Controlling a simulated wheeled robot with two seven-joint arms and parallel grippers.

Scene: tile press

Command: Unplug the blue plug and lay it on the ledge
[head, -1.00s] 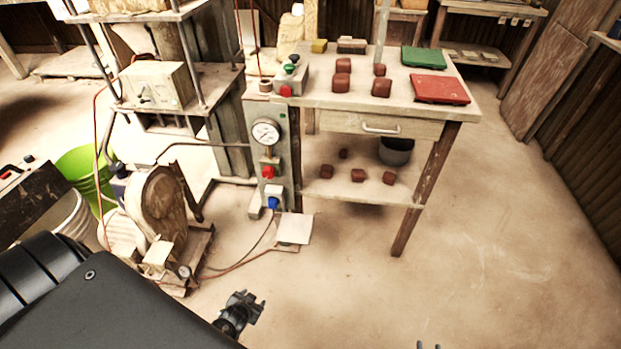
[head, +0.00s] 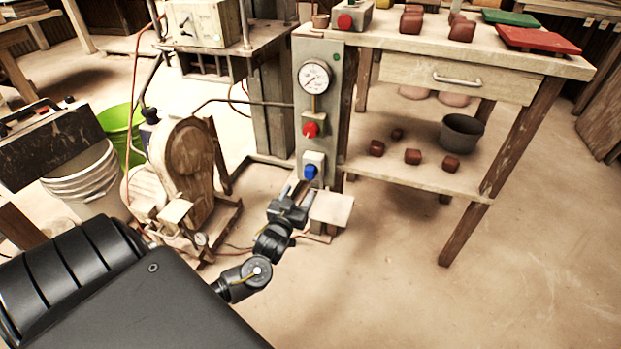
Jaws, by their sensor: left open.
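The blue plug (head: 310,172) sits in a white socket (head: 314,158) low on the grey upright panel, under a red knob. A small pale square ledge (head: 331,209) stands low in front of the panel's foot, right of my left gripper. My left gripper (head: 294,189) is open and empty, its fingers pointing up toward the panel. In the picture its tips are just below and left of the blue plug, apart from it. The plug's cord is mostly hidden behind the gripper and ledge. My right gripper is not in view.
The panel carries a gauge (head: 314,76) and a red knob (head: 310,130). A wooden pump-like machine (head: 190,170) stands close on the left, with hoses on the floor. The workbench (head: 450,80) with a lower shelf (head: 420,177) is at right. The right floor is clear.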

